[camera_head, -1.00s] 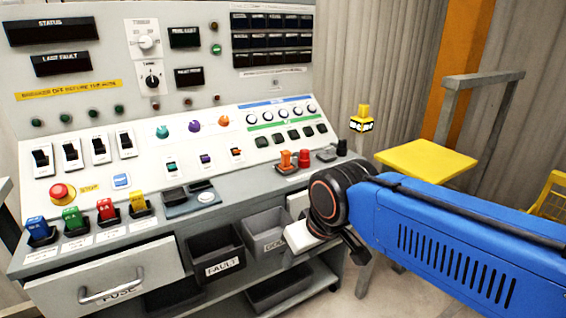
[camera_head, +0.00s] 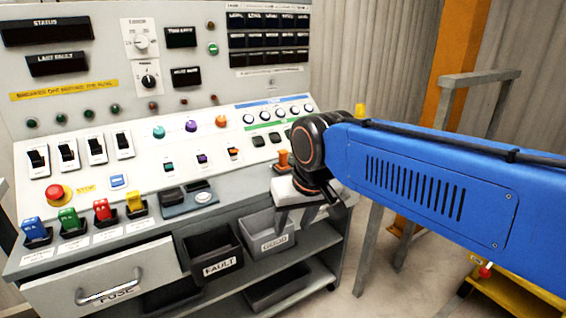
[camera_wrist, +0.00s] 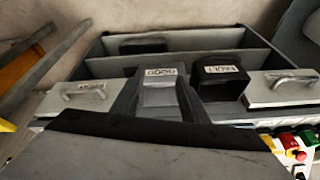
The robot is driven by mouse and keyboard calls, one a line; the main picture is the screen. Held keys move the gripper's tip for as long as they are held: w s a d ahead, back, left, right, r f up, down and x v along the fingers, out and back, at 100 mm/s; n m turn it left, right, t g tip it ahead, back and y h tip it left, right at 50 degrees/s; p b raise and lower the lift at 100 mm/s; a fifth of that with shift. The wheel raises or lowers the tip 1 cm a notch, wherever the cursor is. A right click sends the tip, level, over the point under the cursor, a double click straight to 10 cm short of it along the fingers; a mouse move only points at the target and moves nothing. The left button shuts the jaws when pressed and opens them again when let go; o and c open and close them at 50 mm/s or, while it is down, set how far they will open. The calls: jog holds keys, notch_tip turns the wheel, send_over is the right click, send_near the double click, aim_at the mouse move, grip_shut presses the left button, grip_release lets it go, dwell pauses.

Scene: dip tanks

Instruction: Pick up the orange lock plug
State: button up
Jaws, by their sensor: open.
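The orange lock plug (camera_head: 283,159) stands upright on the right part of the grey console ledge in the head view. My arm's wrist covers the area just right of it, so the red plug beside it is hidden. My gripper (camera_head: 295,213) is open and empty, with its fingers pointing down in front of the ledge, below and nearer than the plug. In the wrist view my gripper (camera_wrist: 158,88) shows two spread grey fingers with nothing between them but the view of a bin beyond. The orange plug does not show in the wrist view.
The GOOD bin (camera_head: 268,238) and FAULT bin (camera_head: 212,262) sit below the ledge. A drawer (camera_head: 105,283) juts out at left. Blue, green, red and yellow plugs (camera_head: 68,221) stand on the left ledge. A grey rail (camera_head: 480,77) stands at right.

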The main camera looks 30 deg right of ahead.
jog(key=w+d+r+m+g, duration=0.1)
jog(key=w+d+r+m, duration=0.1)
jog(key=w+r+m, duration=0.35)
jog(key=w+d+r+m+g, duration=0.1)
jog(key=w+d+r+m, duration=0.15)
jog(key=w+r, duration=0.5)
notch_tip(320, 180, up, 7)
jog(key=m+g, duration=0.2)
jog(key=m, duration=0.6)
send_over(283, 151)
jog(key=f, duration=1.2)
jog(key=shift+w, duration=0.2)
jog(key=shift+s+f, duration=0.2)
jog(key=shift+f, duration=2.45)
grip_shut()
jog(key=shift+r, duration=0.15)
